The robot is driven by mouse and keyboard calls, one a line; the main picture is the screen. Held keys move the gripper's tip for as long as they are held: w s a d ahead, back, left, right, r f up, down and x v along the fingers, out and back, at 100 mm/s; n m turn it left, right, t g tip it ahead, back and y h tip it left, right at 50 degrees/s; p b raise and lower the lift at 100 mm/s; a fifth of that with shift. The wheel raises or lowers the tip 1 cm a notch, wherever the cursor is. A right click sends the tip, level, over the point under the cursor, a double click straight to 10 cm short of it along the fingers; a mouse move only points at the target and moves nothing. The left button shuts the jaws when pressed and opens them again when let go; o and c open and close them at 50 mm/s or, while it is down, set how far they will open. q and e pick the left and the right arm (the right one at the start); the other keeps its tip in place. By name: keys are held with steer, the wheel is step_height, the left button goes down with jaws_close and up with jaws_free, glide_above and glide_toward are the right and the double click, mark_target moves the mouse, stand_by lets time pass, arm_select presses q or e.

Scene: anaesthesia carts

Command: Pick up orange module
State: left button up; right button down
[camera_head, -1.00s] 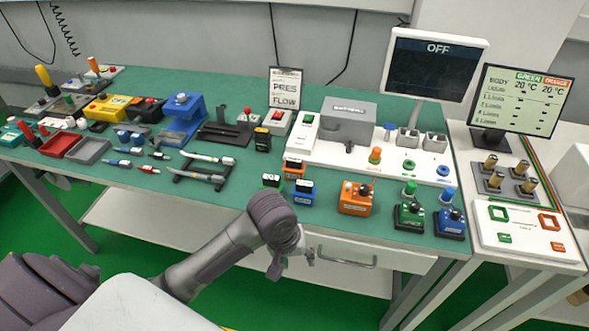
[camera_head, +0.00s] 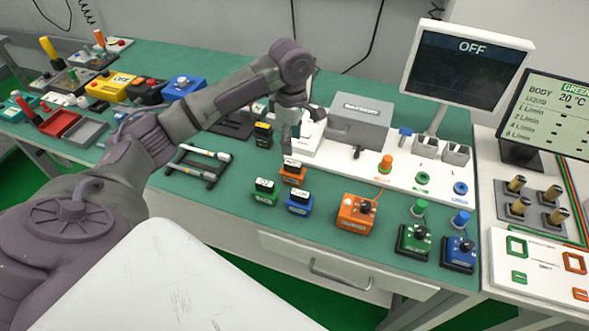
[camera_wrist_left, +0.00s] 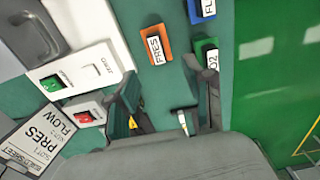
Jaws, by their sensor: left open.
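The small orange module (camera_head: 293,174), with a white-labelled dark top, stands upright on the green bench top behind the small green module (camera_head: 264,193) and blue module (camera_head: 298,202). My left gripper (camera_head: 289,143) points down, just above and behind the orange module. It shows open and empty in the left wrist view (camera_wrist_left: 165,97). Nothing of the orange module touches the fingers as far as I can see. My right gripper is not in view.
A larger orange box (camera_head: 355,214) with a black knob stands to the right. A black-and-yellow block (camera_head: 263,134) is left of the gripper. The white panel (camera_head: 345,163) with a grey unit is behind.

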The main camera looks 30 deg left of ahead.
mark_target(293, 163)
arm_select(q)
step_height(293, 163, down, 3)
steer(key=shift+w+f, duration=0.1)
step_height(293, 163, down, 3)
steer(key=shift+w+f+p, duration=0.1)
steer(key=shift+w+p, duration=0.05)
steer(key=shift+p, duration=0.5)
step_height(293, 163, down, 2)
steer(key=shift+f, duration=0.75)
steer(key=c, duration=0.8)
jaws_close()
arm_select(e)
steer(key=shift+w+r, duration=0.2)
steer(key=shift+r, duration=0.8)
